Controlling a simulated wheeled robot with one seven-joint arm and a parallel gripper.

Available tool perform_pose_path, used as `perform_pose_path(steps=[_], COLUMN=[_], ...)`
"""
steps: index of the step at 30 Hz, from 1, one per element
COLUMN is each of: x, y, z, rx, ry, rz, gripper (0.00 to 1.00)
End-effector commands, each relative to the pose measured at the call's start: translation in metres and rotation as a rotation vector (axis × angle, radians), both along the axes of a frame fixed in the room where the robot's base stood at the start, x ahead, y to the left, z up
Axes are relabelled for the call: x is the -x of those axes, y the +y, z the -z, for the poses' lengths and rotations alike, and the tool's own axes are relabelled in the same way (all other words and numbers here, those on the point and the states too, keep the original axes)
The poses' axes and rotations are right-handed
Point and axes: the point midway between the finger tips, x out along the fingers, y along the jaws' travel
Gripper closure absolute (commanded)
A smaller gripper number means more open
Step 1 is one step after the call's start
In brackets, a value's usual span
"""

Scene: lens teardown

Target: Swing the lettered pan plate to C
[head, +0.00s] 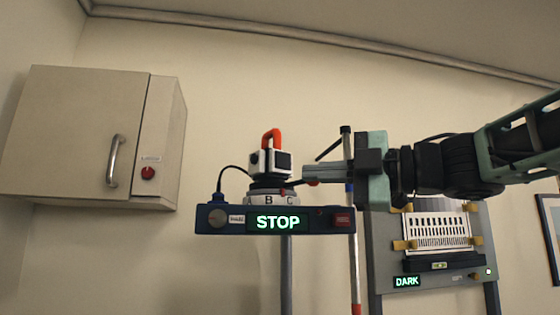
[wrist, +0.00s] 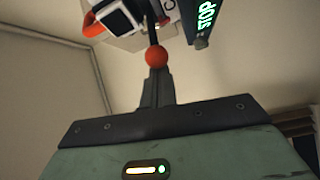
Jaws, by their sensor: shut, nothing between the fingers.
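The lettered pan plate (head: 269,200) is a pale ring under a white, black and orange device (head: 271,160). Its letters B and C face the head camera, B left of C; part of a C also shows at the top of the wrist view. A thin dark lever runs right from the plate to a red ball knob (head: 313,183), also in the wrist view (wrist: 156,57). My gripper (head: 306,172) is shut and empty, reaching in from the right close to the knob. In the wrist view the knob overlaps the fingertips (wrist: 157,75); I cannot tell whether they touch.
The plate sits on a dark blue box (head: 210,219) with a green STOP display (head: 278,223), on a post. A red-and-white pole (head: 355,270) stands just right. A panel reading DARK (head: 407,282) is behind right; a cabinet (head: 75,130) hangs left.

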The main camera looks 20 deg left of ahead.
Motion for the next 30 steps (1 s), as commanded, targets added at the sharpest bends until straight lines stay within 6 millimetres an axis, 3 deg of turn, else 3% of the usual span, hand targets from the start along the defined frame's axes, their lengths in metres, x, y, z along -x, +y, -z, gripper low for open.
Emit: perform_pose_path(steps=[15, 30], x=[-0.025, -0.032], y=[-0.019, -0.022], z=[0.000, 0.000], rx=[0.000, 0.000], ry=[0.001, 0.000], rz=[0.006, 0.004], gripper=[1.00, 1.00])
